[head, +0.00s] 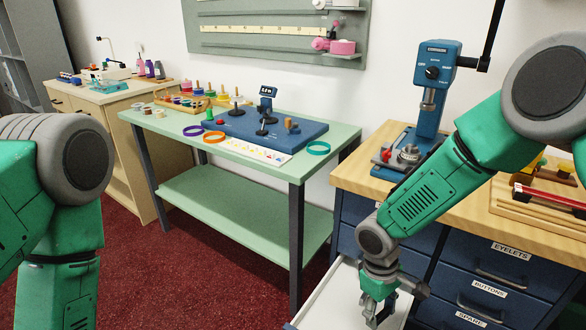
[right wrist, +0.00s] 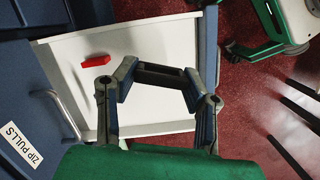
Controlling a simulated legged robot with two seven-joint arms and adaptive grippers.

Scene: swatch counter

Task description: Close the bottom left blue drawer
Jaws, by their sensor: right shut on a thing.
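The bottom left blue drawer stands open, and its white interior (head: 335,292) shows at the bottom of the head view. In the right wrist view the white drawer floor (right wrist: 165,45) holds a small red block (right wrist: 96,61). The drawer's blue front edge (right wrist: 210,45) lies to the right there. My right gripper (head: 378,312) is low over the drawer.
Blue drawers labelled EYELETS (head: 500,262), BUTTONS (head: 487,290) and SPARE stand shut to the right. A blue press (head: 432,90) stands on the wooden counter (head: 375,180). A green table (head: 290,165) with rings and a blue board (head: 235,135) stands left. Red carpet lies between.

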